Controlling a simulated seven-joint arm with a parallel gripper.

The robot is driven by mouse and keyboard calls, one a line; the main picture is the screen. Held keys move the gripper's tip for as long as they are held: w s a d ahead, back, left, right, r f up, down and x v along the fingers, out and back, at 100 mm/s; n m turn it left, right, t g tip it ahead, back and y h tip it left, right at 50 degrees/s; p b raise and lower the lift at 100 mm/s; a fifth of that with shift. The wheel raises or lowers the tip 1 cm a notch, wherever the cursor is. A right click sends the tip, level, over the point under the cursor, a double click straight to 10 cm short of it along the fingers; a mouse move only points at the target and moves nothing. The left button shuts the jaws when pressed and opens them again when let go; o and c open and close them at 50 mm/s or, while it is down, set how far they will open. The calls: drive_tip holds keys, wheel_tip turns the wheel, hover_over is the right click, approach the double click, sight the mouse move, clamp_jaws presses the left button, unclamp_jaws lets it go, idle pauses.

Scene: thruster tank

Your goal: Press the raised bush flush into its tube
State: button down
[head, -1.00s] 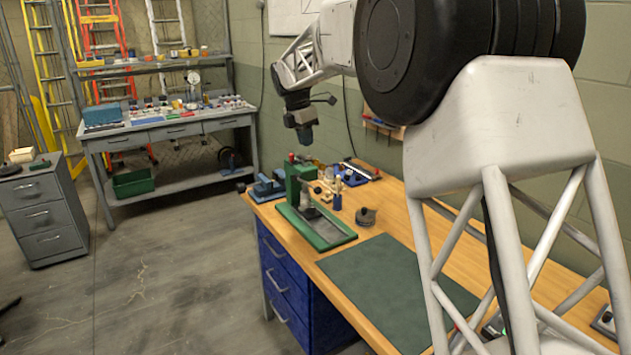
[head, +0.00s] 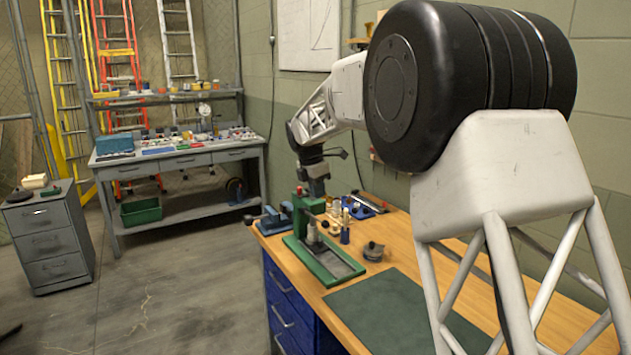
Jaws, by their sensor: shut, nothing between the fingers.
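A green press-like stand (head: 300,222) with a tray-shaped base stands on the wooden bench. A small grey upright cylinder (head: 312,232) stands in it, beneath the stand's head; it may be the tube, but the bush and how far it stands up are too small to make out. My gripper (head: 318,192) is shut and empty. It points down just above or behind the head of the green stand; I cannot tell whether it touches. The fingertips are small and hard to see.
A grey knobbed round part (head: 373,251) sits right of the stand. A blue vise-like tool (head: 273,220) is left of it, and small bottles and parts (head: 345,228) stand behind. The dark green mat (head: 385,310) in front is clear. A wall (head: 390,190) rises behind the bench.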

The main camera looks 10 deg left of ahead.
sight(325, 221)
drive_tip(key=x, duration=0.8)
drive_tip(key=shift+f, duration=0.1)
drive_tip(key=shift+d+f, duration=0.15)
drive_tip(key=shift+f, duration=0.75)
drive_tip(key=shift+s, duration=0.1)
drive_tip(key=v, duration=1.5)
drive_tip(key=shift+d, duration=0.25)
drive_tip(key=shift+s, duration=0.1)
